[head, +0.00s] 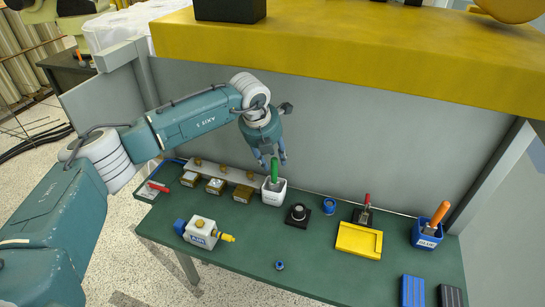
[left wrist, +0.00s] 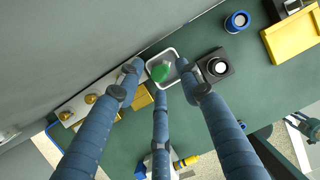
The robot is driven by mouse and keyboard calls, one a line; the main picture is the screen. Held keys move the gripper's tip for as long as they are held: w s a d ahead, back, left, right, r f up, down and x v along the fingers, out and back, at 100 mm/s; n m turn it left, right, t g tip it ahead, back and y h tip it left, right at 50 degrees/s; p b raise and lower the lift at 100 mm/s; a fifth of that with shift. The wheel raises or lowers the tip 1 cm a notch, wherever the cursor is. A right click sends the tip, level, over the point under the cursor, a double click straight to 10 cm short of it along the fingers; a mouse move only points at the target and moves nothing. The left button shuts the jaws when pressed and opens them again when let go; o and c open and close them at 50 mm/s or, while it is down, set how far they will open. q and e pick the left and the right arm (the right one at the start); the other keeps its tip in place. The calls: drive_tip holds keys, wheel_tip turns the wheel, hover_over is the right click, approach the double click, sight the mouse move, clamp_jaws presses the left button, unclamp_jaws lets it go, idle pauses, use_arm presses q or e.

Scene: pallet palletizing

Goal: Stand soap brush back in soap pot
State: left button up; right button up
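The soap brush, with a green handle (head: 274,170), stands upright in a small white soap pot (head: 273,196) near the back of the green bench. In the left wrist view the brush (left wrist: 160,72) shows end-on inside the rim of the pot (left wrist: 174,81). My left gripper (head: 273,160) is just above the brush, pointing down. Its three fingers are spread around the pot in the left wrist view (left wrist: 165,85), apart from the handle. Dark jointed parts at the right edge of the left wrist view (left wrist: 303,124) look like my right gripper, too small to read.
A blue glue pot (head: 427,233) with an orange-handled tool stands at the right. A yellow beam (head: 350,55) overhangs the back.

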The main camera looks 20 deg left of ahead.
use_arm(q)
drive_tip(key=b+v, duration=0.3)
drive_tip(key=v, duration=0.4)
drive_tip(key=shift+r, duration=0.35)
drive_tip(key=shift+s, duration=0.1)
